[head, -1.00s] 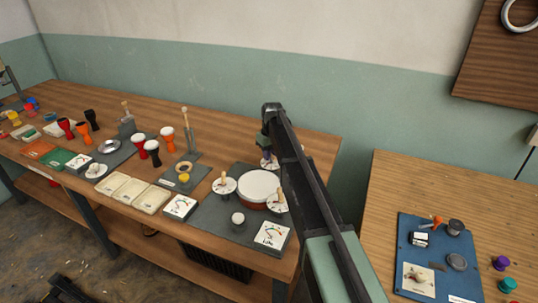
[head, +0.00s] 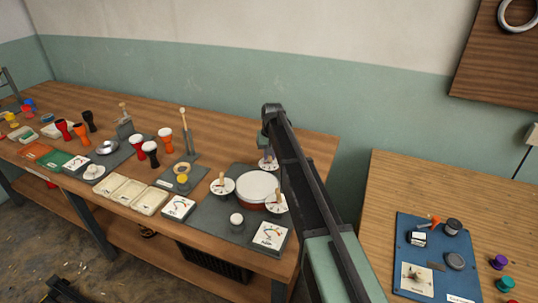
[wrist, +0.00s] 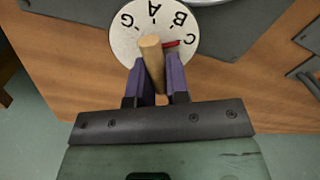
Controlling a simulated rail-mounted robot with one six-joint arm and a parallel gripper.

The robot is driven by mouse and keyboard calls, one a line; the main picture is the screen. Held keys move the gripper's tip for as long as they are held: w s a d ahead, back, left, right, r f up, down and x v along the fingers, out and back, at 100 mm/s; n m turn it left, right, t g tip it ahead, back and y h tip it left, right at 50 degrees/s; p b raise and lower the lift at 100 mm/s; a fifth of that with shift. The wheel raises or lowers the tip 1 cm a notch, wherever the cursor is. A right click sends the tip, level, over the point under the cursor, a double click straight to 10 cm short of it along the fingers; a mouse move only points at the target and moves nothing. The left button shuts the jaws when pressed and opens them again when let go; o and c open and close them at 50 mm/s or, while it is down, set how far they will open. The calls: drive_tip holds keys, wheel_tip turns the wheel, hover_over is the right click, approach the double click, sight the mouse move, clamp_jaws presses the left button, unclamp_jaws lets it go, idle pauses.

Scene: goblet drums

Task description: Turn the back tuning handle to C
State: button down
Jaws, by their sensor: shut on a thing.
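The back tuning handle (wrist: 152,58) is a pale wooden peg on a white round dial (wrist: 126,38) marked G, A, B and C. In the wrist view a red pointer (wrist: 171,43) beside the peg points right, at the C. My gripper (wrist: 160,72) is shut on the peg, a purple finger on each side. In the head view the back dial (head: 268,165) stands behind the drum (head: 257,186); my arm hides part of this area and most of the gripper.
Two more dials with wooden handles, the left one (head: 222,186) and the right one (head: 275,204), flank the drum. A meter card (head: 270,237) and a round white knob (head: 236,219) stand in front. Trays and goblet drums fill the bench to the left.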

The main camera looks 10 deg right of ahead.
drive_tip(key=c, duration=1.1)
unclamp_jaws()
drive_tip(key=r+p, duration=1)
drive_tip(key=shift+d+r+p, duration=0.35)
drive_tip(key=shift+r+p, duration=0.05)
drive_tip(key=shift+n+h, duration=0.4)
drive_tip(key=s, duration=2.5)
drive_tip(key=s+a, duration=0.1)
drive_tip(key=s, duration=1.1)
drive_tip(key=shift+s+a, duration=0.1)
drive_tip(key=shift+s, duration=0.05)
